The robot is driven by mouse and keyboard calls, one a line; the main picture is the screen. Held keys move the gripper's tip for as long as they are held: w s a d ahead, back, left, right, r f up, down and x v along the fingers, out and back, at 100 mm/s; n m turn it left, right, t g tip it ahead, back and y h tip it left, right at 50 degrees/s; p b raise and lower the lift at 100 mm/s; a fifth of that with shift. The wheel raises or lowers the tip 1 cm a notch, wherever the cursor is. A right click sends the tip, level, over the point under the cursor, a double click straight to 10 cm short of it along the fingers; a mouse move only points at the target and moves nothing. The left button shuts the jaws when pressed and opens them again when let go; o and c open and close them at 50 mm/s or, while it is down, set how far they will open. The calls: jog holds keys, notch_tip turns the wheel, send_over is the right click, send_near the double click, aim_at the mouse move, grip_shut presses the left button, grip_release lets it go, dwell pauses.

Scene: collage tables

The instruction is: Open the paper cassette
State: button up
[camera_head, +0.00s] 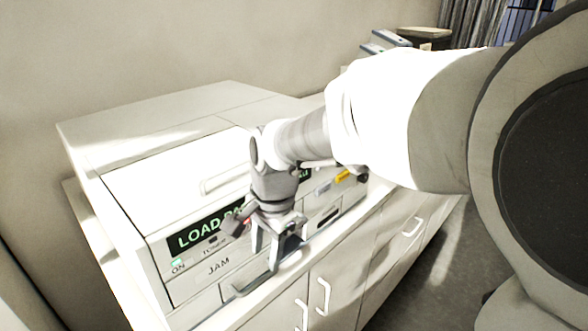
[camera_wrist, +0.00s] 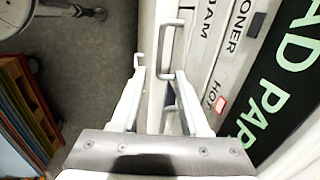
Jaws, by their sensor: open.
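The paper cassette (camera_head: 240,283) is a pale drawer low on the front of a white printer (camera_head: 115,205), under the lit LOAD PAPER display (camera_head: 195,238). It appears closed. Its grey bar handle (camera_head: 262,277) runs along the front; a grey U-shaped handle (camera_wrist: 164,50) also shows in the wrist view, just beyond my fingertips. My gripper (camera_head: 276,238) is open and empty, close to the printer front near the handle's right end. In the wrist view my gripper (camera_wrist: 160,78) has its two fingers spread, with the handle ahead of the gap. Whether a finger touches it I cannot tell.
The printer stands on a white cabinet (camera_head: 340,283) with bar handles (camera_head: 323,296) just below. My arm hides part of the printer's right side. Coloured upright items (camera_wrist: 25,100) stand at the left of the wrist view. The grey floor (camera_wrist: 85,70) beside the cabinet looks free.

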aim_at(263, 278)
jog(key=f, duration=0.5)
jog(key=w+a+f, duration=0.1)
jog(key=f, duration=0.1)
jog(key=shift+f, duration=0.2)
grip_shut()
dwell(1.1)
